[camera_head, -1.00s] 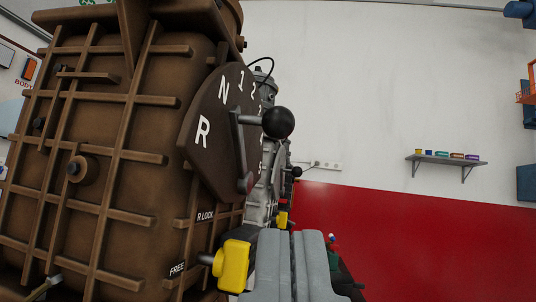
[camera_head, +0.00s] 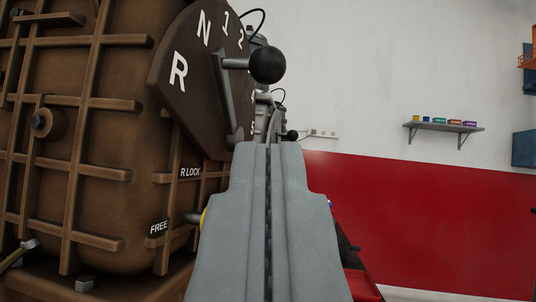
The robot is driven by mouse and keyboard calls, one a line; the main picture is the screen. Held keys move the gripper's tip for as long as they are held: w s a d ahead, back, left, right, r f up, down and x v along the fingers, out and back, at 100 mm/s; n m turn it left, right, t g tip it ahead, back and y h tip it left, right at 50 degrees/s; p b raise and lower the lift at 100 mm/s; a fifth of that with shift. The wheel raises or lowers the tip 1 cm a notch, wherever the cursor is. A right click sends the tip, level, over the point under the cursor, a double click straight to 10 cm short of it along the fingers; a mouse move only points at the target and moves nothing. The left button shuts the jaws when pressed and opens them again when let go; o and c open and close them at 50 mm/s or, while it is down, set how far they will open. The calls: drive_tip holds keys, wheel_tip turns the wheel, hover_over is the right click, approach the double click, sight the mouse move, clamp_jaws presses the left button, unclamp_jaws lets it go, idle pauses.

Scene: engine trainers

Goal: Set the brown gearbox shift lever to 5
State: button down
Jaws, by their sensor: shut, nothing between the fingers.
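The brown gearbox (camera_head: 110,150) fills the left of the view.
Another grey engine unit (camera_head: 262,103) stands behind the gearbox. A shelf (camera_head: 445,127) with small coloured items hangs on the white wall. A red wall band (camera_head: 420,210) lies at right. The space right of the knob looks clear.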

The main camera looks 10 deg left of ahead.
sight(265, 68)
drive_tip(key=x, duration=1.1)
drive_tip(key=shift+a+r, duration=0.15)
